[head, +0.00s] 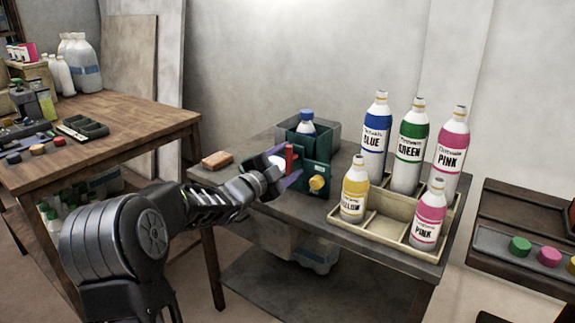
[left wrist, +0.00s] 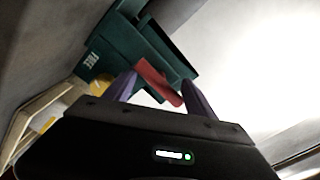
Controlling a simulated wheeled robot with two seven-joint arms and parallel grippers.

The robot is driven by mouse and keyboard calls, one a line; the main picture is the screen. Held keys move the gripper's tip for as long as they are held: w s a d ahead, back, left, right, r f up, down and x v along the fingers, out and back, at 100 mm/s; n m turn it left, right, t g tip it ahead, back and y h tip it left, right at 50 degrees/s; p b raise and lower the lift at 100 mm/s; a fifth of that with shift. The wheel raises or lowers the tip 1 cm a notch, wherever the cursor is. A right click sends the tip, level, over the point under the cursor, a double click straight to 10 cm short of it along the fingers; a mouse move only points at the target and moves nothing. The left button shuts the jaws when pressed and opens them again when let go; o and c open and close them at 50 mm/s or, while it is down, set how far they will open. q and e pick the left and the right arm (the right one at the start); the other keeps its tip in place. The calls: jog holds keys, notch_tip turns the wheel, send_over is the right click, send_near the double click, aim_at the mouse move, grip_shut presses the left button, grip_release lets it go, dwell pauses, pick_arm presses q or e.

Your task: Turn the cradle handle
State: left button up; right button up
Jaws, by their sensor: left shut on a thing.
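The dark green cradle (head: 318,176) stands on the grey table, with a blue-capped bottle (head: 306,122) upright in it. Its red handle (head: 289,158) is on the left of its front, and a yellow knob (head: 317,183) is on the right. My left gripper (head: 284,166) is at the cradle's front, shut on the red handle. In the left wrist view the red handle (left wrist: 158,80) runs slantwise between the two purple fingers, with the green cradle (left wrist: 118,52) behind. The fingers partly hide the handle. My right gripper is not in view.
A beige divided tray (head: 375,226) right of the cradle holds several labelled bottles, blue, green, pink and yellow. A brown block (head: 217,160) lies left of the cradle. A wooden table (head: 110,115) at left and a rack with coloured knobs (head: 520,260) at right flank the table.

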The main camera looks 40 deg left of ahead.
pick_arm(q)
jog(key=shift+a, duration=0.1)
jog(key=o, duration=1.2)
jog(key=shift+o, duration=0.2)
jog(key=s, duration=0.8)
jog(key=shift+p, duration=0.4)
jog(key=shift+f, duration=0.1)
